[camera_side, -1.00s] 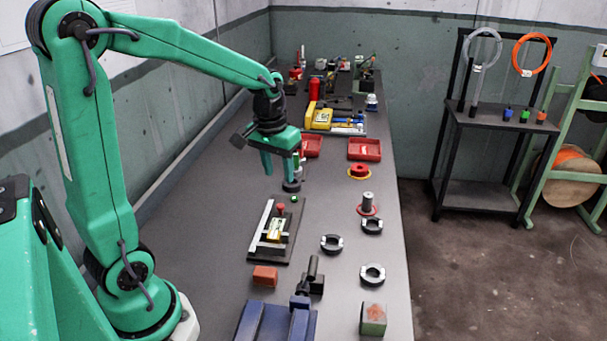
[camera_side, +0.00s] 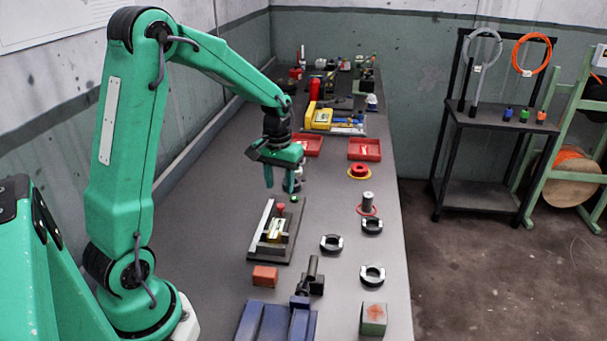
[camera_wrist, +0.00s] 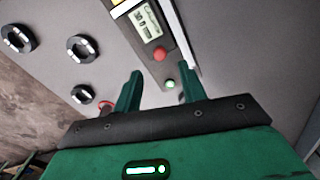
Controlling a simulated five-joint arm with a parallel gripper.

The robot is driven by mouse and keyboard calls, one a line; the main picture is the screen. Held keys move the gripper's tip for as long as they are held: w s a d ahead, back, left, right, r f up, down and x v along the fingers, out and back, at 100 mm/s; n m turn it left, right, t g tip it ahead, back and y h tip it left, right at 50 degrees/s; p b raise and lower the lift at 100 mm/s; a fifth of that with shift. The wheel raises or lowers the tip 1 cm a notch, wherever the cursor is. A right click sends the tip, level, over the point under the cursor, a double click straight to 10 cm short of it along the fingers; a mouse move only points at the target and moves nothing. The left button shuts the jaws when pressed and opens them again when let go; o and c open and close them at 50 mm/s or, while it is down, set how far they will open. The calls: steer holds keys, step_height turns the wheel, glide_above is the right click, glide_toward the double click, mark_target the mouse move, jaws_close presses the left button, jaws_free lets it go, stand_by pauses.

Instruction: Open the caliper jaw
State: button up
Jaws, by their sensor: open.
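The caliper (camera_side: 289,246) lies on the bench as a dark base with a silver rail, a yellow-edged display block (camera_side: 275,229), a red knob (camera_side: 281,208) and a small green light (camera_side: 294,199). In the wrist view the display (camera_wrist: 145,22), red knob (camera_wrist: 159,54) and green light (camera_wrist: 170,84) show at the top centre. My gripper (camera_side: 280,187) is open and empty, above the bench near the caliper's red-knob end. In the wrist view my fingers (camera_wrist: 162,75) are spread, with the green light between them. I cannot tell the jaw's gap.
Several black-and-white rings (camera_side: 331,243) lie right of the caliper, near a grey post on a red ring (camera_side: 368,203). A red block (camera_side: 265,276) and blue fixture (camera_side: 275,320) are in front. Red trays (camera_side: 364,149) stand behind.

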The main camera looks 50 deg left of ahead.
mark_target(280, 205)
steer(key=shift+f, duration=3.25)
jaws_close()
